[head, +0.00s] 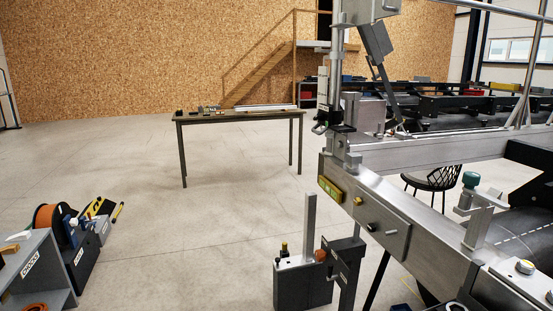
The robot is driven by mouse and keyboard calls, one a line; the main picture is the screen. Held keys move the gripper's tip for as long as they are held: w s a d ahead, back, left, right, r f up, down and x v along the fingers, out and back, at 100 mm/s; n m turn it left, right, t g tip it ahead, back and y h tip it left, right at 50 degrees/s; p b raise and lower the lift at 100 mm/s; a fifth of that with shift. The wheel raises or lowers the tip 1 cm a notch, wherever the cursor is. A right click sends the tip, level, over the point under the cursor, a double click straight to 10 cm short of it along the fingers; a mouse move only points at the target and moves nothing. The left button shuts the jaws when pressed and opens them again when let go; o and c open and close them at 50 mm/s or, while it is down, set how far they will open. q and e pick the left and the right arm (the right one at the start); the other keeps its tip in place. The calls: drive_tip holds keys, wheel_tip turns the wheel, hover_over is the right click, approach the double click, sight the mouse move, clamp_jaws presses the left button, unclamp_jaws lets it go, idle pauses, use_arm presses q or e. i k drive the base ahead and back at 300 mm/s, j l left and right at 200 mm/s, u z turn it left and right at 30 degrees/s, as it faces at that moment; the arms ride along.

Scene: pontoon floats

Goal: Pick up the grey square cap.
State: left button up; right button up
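I cannot clearly make out a grey square cap in the head view. Several small items (208,109) lie on the left part of a dark table (250,117) across the room; they are too small to tell apart. A long pale bar (265,107) lies on the right part of that table. Neither of my grippers shows in the head view.
A large metal frame (430,153) with posts and dark floats fills the right side. A grey shelf unit (60,268) stands at lower left, a dark box (290,288) at lower middle. A black chair (433,179) is behind the frame. Open concrete floor leads to the table.

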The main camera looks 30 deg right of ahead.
sight(354, 158)
drive_tip(key=z, duration=1.95)
drive_tip(key=i+j+z, duration=0.7)
drive_tip(key=j, duration=0.3)
drive_tip(key=i, duration=0.1)
